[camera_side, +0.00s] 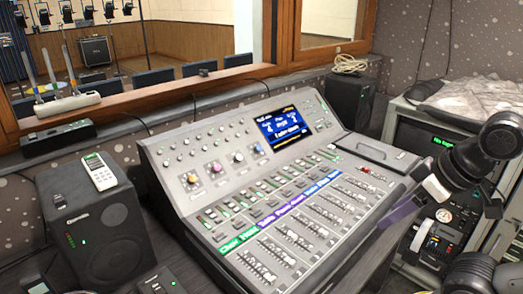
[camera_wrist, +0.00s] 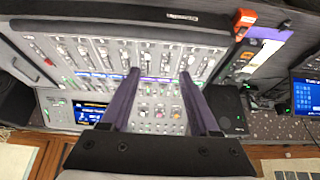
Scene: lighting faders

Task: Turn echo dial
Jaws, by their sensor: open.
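The grey mixing console (camera_side: 165,195) stands on the desk in the side view. My gripper (camera_side: 398,210) is at the console's right side, away from the dials. The wrist view shows its purple fingers (camera_wrist: 158,75) spread apart and empty, with the console behind.
A lit screen (camera_side: 284,127) rises from the console's top panel. Rows of faders (camera_side: 300,225) cover its front. A speaker (camera_side: 98,232) with a remote (camera_side: 99,172) on top stands at left. An equipment rack (camera_side: 435,235) is at right, near my arm.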

